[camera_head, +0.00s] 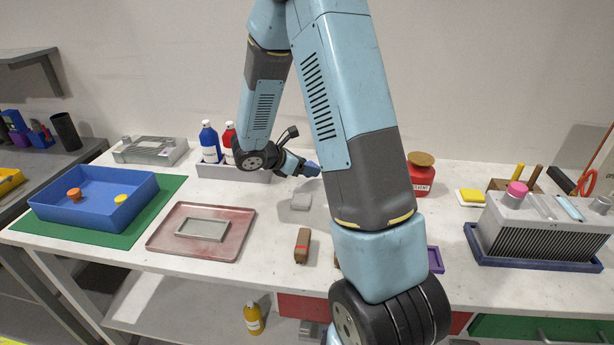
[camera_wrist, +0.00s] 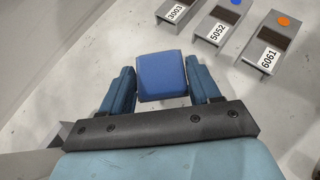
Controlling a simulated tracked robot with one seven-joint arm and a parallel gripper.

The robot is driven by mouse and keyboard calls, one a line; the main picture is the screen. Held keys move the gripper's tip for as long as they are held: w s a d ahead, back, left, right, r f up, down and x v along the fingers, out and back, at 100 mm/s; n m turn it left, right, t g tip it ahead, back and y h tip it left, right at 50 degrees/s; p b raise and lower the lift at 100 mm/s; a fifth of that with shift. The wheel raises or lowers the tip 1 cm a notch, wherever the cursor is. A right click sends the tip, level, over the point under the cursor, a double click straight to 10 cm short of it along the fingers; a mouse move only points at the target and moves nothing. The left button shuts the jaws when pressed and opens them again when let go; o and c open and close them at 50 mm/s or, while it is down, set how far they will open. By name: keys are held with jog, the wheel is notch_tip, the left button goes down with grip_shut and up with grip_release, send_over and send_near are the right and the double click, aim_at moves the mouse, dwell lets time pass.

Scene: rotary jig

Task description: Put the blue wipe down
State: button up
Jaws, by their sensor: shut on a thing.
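The blue wipe (camera_wrist: 162,76) is a small blue block with rounded edges, seen in the wrist view. My gripper (camera_wrist: 160,82) is shut on it, with one finger at its left side and one at its right. The wipe is too small there to tell from the blue fingers.
In the wrist view, grey holders labelled 3003 (camera_wrist: 175,11), 5052 (camera_wrist: 217,30) and 6061 (camera_wrist: 269,55) stand ahead and right. A grey bin with bottles (camera_head: 232,173) stands left of my gripper. A red jar (camera_head: 421,180) is to the right. Bare white tabletop (camera_head: 275,215) lies in front.

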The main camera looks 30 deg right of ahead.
aim_at(303, 185)
jog(key=shift+w+f, duration=0.65)
jog(key=shift+f, duration=0.1)
notch_tip(303, 185, down, 3)
jog(key=shift+w+f, duration=0.1)
jog(key=o, duration=1.1)
